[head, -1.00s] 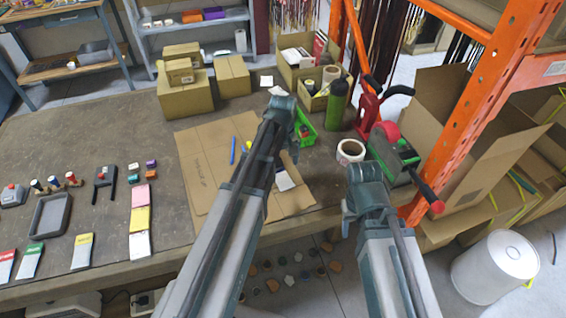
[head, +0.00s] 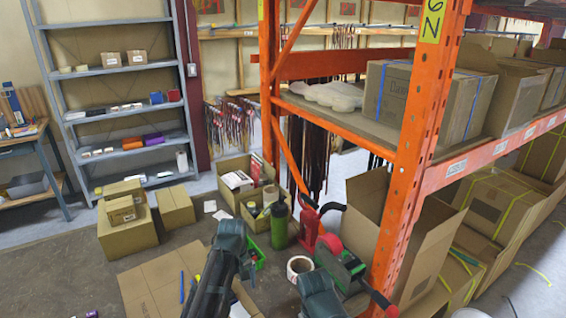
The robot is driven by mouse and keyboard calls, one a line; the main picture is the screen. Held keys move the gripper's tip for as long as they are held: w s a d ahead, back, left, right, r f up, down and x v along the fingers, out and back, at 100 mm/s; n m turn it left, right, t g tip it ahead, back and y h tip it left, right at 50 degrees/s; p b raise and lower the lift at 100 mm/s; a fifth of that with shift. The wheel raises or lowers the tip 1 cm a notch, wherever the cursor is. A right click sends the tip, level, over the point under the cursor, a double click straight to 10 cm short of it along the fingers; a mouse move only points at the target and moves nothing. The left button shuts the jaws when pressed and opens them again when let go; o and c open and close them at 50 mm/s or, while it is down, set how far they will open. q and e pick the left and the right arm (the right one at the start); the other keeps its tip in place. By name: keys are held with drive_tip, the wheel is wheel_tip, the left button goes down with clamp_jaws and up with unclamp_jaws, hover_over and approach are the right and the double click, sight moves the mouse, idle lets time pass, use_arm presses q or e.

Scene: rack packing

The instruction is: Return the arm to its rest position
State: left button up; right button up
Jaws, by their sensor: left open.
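My left arm rises from the bottom centre, over the cardboard sheet and against the green bin. My left gripper (head: 243,268) is open, small and partly hidden by the arm's dark links; its fingertips are hard to make out. I see nothing held in it. My right arm shows only as a teal joint at the bottom, right of centre, in front of the red and green tool. My right gripper is not in view.
The workbench holds a flat cardboard sheet (head: 150,285), small boxes (head: 127,232), a green bin (head: 258,252), a green bottle (head: 279,226), a tape roll (head: 299,267) and a red-handled tool (head: 340,268). An orange rack post (head: 408,170) stands close on the right.

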use_arm(q)
drive_tip(key=s+d+m+y, duration=0.1)
drive_tip(key=s+d+m, duration=0.9)
drive_tip(key=s, duration=0.6)
drive_tip(key=shift+d+m, duration=0.4)
drive_tip(key=shift+d, duration=0.3)
